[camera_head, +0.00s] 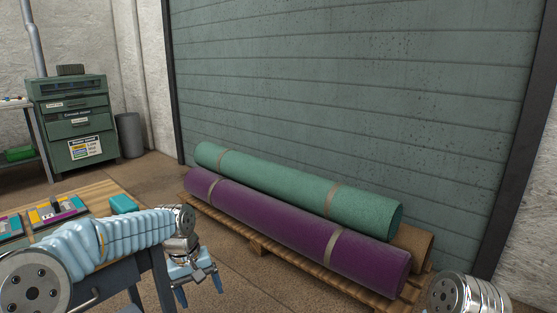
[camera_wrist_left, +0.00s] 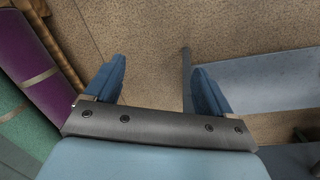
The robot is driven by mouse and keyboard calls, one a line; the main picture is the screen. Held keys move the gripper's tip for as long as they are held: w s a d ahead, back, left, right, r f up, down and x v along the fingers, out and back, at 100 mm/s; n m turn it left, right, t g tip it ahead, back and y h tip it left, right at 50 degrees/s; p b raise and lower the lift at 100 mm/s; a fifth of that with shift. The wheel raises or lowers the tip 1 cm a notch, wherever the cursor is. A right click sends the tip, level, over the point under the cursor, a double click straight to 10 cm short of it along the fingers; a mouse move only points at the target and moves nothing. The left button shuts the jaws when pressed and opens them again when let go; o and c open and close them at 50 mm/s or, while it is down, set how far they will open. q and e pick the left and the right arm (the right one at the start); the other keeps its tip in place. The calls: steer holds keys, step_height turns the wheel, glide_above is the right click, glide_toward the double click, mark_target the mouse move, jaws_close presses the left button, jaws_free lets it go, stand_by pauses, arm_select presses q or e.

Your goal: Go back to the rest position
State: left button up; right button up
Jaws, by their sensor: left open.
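My left gripper (camera_head: 198,284) hangs off the end of my blue-sleeved left arm, pointing down over the floor in the head view. Its two blue fingers are apart with nothing between them; the left wrist view shows the same open gap (camera_wrist_left: 153,82) above brown floor. It is to the right of the wooden-topped table and in front of the rolled rugs, touching neither as far as I can see. At the bottom right of the head view is a metallic part of mine; my right gripper is out of the frame.
A purple rug roll (camera_head: 285,228) and a green rug roll (camera_head: 290,188) lie strapped on a wooden pallet (camera_head: 262,246). A table (camera_head: 90,193) with coloured items stands at left. A green cabinet (camera_head: 72,125) and grey bin (camera_head: 130,135) stand behind. Brown floor (camera_head: 150,175) lies between.

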arm_select(q)
steer(key=s+d+f+m+h, duration=0.1)
steer(key=s+d+f, duration=0.1)
steer(key=f, duration=0.6)
steer(key=s+d+f+m, duration=0.1)
steer(key=s+d+f, duration=0.15)
steer(key=f, duration=0.45)
steer(key=s+d+f, duration=0.2)
steer(key=s+f, duration=0.6)
steer(key=s, duration=0.1)
steer(key=s+d+f+m+h, duration=0.1)
steer(key=s+d+f, duration=0.1)
steer(key=s+f, duration=0.6)
steer(key=shift+s+f+h, duration=0.25)
steer(key=shift+s+h, duration=0.05)
steer(key=shift+s, duration=0.35)
